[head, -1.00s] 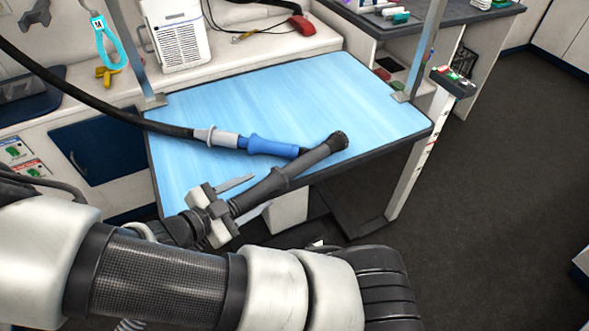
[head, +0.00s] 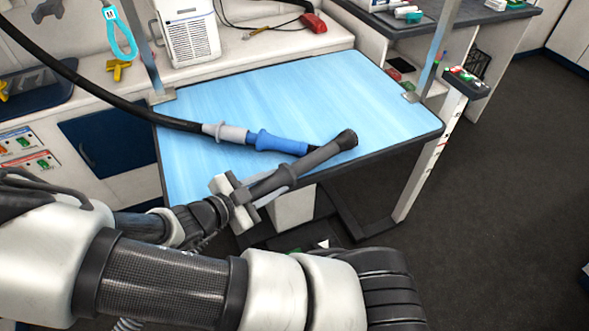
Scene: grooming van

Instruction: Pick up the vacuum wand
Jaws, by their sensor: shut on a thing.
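The vacuum wand (head: 325,152), a dark grey tube with a wider black end, lies at a slant over the front edge of the light blue table top (head: 380,110). Its far end is on the table, and its near part reaches out past the edge toward my gripper. My gripper (head: 281,180) is shut on this near part, with a finger on each side of the tube. A blue cuff with a grey collar (head: 277,143) on a black hose (head: 120,102) meets the wand's side; I cannot tell whether they are joined.
A white unit (head: 188,35) and a red item (head: 314,22) stand on the counter behind. A narrow post with a small tray (head: 464,82) is close to the table's right side.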

